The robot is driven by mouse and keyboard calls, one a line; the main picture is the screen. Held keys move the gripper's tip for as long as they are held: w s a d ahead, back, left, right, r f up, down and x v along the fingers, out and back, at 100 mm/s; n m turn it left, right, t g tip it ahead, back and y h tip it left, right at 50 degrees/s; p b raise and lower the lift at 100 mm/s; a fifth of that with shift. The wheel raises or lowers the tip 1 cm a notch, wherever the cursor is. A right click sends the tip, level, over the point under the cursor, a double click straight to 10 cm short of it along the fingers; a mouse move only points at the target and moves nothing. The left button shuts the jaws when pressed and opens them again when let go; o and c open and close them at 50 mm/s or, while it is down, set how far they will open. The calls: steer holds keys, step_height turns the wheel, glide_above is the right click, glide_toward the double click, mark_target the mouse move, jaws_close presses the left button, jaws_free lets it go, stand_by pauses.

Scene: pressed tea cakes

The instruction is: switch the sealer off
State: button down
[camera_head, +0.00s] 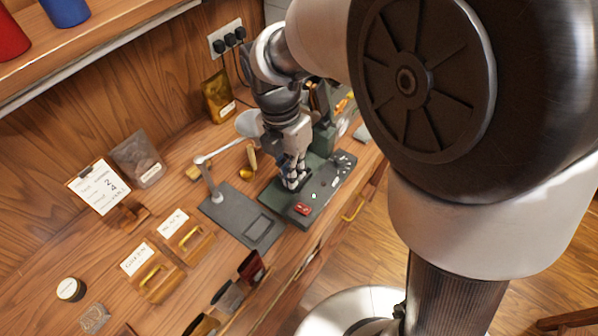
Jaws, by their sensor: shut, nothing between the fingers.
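The sealer appears to be the dark green machine (327,198) on the wooden counter, with a flat panel at its front. A red switch (303,208) sits near the panel's front left corner. A small green light (314,196) shows beside it. The switch's exact position is too small to tell. My gripper (293,183) is shut and empty, pointing down over the panel's left part, just behind the red switch. I cannot tell whether its fingertips touch the panel. My gripper and arm hide part of the machine's back.
A grey plate with an upright post and arm (240,218) stands close on the left. A wall socket with plugs (228,40) is behind. The counter's front edge is near.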

mark_target(298, 215)
steer(key=f+b, duration=0.2)
steer(key=f, duration=0.2)
steer(key=d+f+b, duration=0.1)
steer(key=f, duration=0.4)
steer(key=s+f+b, duration=0.1)
steer(key=f+b, duration=0.1)
steer(key=f, duration=0.3)
steer(key=shift+s+d+b, duration=0.1)
steer(key=shift+d+b, duration=0.15)
steer(key=shift+b, duration=0.1)
steer(key=shift+s+d+f+p, duration=0.15)
steer(key=shift+f+p, duration=0.15)
steer(key=shift+f, duration=0.05)
steer(key=shift+w+a+r+p, duration=0.1)
steer(key=shift+w+a+p, duration=0.25)
steer(key=shift+w+a, duration=0.3)
steer(key=shift+s, duration=0.15)
